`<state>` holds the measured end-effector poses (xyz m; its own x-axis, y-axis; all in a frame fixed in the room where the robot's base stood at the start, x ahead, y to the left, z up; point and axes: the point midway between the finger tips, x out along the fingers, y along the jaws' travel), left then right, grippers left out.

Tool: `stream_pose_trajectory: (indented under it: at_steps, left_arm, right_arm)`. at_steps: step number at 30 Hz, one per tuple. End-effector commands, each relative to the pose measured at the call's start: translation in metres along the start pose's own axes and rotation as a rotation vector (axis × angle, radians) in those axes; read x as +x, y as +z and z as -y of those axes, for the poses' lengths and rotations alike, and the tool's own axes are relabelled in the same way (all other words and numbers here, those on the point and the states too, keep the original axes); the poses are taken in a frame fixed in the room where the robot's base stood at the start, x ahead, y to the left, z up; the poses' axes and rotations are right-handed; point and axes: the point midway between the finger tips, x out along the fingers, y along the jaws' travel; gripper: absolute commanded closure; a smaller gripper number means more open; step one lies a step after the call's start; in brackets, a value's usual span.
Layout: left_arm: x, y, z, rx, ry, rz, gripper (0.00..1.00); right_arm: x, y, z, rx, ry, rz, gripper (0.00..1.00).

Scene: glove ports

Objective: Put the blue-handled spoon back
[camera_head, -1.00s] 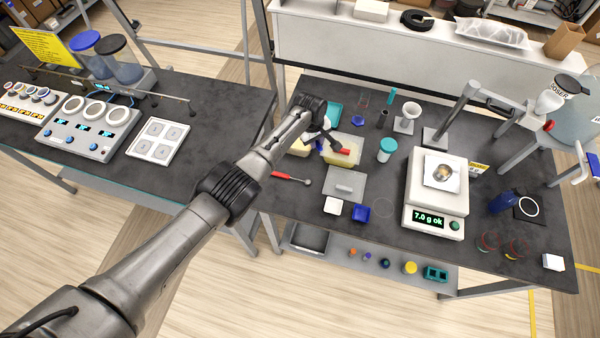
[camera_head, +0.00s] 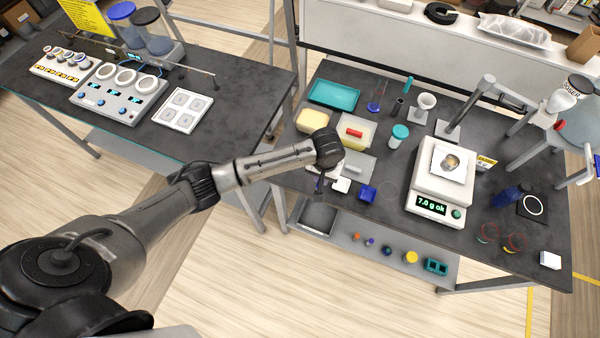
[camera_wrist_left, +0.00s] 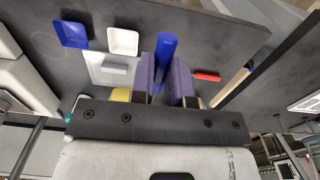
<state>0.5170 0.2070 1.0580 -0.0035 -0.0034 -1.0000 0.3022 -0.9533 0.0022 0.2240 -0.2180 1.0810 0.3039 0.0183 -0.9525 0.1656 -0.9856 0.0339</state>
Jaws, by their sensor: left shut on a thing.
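My left gripper (camera_head: 320,186) hangs over the front edge of the right bench, left of the small white dish. In the left wrist view, its two purple-grey finger pads (camera_wrist_left: 165,68) are shut on a blue handle (camera_wrist_left: 166,45), which fits the blue-handled spoon. The spoon's bowl cannot be made out. A red handle (camera_wrist_left: 207,76) lies on the bench beyond the fingers in the wrist view; my arm covers it in the head view. My right gripper is not in view.
On the bench are a teal tray (camera_head: 334,94), a pale yellow tub (camera_head: 312,121), a container with a red item (camera_head: 355,132), a white dish (camera_head: 341,185), a blue dish (camera_head: 368,193) and a scale (camera_head: 441,182). An under-shelf (camera_head: 345,246) holds small items.

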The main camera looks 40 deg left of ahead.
Motion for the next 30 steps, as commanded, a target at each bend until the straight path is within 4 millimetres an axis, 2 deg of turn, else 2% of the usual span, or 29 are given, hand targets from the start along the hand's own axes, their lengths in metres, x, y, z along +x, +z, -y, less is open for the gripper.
stream_pose_trajectory:
  at_steps: [5, 12, 18, 26, 30]
  left_arm:
    - [0.013, -0.001, 0.026, 0.009, -0.008, 0.002, 1.0]
    - [0.043, -0.013, 0.074, 0.009, -0.007, 0.002, 1.0]
    - [0.061, -0.022, 0.101, 0.01, -0.005, 0.0, 1.0]
    - [0.07, -0.025, 0.113, 0.011, -0.002, 0.0, 1.0]
    - [0.086, -0.024, 0.113, 0.01, -0.003, 0.002, 1.0]
  right_arm:
    - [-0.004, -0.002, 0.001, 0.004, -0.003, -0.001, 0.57]
    - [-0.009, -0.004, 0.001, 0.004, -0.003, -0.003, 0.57]
    - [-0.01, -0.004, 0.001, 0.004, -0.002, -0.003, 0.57]
    - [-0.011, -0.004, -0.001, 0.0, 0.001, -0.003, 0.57]
    - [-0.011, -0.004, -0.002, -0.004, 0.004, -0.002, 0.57]
